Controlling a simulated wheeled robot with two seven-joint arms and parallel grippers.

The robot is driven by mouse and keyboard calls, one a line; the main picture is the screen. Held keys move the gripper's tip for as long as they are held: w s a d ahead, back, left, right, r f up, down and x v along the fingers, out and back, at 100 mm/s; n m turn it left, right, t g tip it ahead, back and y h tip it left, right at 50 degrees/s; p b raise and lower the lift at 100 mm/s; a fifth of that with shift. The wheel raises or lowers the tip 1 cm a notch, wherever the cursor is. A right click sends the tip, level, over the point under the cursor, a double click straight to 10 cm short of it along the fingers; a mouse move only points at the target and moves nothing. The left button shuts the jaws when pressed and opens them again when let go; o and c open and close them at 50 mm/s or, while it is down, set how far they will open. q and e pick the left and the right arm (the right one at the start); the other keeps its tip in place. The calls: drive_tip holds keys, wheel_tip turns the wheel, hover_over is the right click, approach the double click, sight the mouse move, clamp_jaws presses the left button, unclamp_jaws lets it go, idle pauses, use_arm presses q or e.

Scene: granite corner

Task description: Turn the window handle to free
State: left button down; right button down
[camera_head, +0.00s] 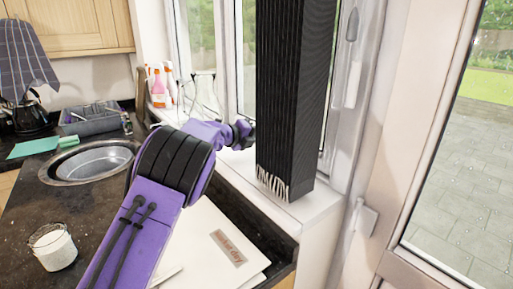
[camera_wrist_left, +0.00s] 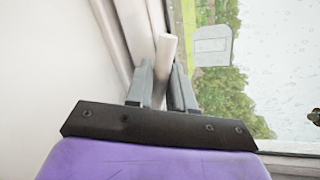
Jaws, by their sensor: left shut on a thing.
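My left arm comes in from the left in the head view. Its gripper (camera_head: 241,134) reaches the window beside a tall black ribbed column, which hides part of the view beyond the wrist. In the left wrist view, a white window handle (camera_wrist_left: 167,47) stands roughly upright, tilted slightly, by the white window frame (camera_wrist_left: 133,25). My left gripper's two grey fingers (camera_wrist_left: 163,80) are shut on the handle, one on each side. The handle's base is hidden behind the fingers. My right gripper is in neither view.
The tall black column (camera_head: 291,90) stands on the white sill (camera_head: 310,205). Spray bottles (camera_head: 160,85) stand at the sill's left end. Below are a dark granite counter, a round sink (camera_head: 95,162), a white jar (camera_head: 53,247) and a white board (camera_head: 205,235). A glazed door is at right.

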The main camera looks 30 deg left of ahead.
use_arm(q)
drive_tip(key=shift+s+d+m+b, duration=0.1)
drive_tip(key=shift+d+m+b, duration=0.55)
drive_tip(key=shift+m+b, duration=0.7)
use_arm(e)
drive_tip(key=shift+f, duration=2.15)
use_arm(q)
drive_tip(key=shift+r+n, duration=0.1)
drive_tip(key=shift+n, duration=0.15)
drive_tip(key=c, duration=1.1)
unclamp_jaws()
drive_tip(key=shift+d+r, duration=0.15)
drive_tip(key=shift+d, duration=0.1)
drive_tip(key=shift+s+a+r+y+b, duration=0.15)
drive_tip(key=shift+a+y+b, duration=0.15)
drive_tip(key=shift+y, duration=0.1)
drive_tip(key=b+v, duration=0.1)
drive_tip(key=v, duration=0.3)
drive_tip(key=b+v, duration=0.1)
drive_tip(key=v, duration=0.4)
drive_tip(key=shift+s+d+b, duration=0.15)
drive_tip(key=shift+s+b, duration=0.15)
drive_tip(key=shift+b, duration=0.05)
drive_tip(key=shift+s, duration=0.15)
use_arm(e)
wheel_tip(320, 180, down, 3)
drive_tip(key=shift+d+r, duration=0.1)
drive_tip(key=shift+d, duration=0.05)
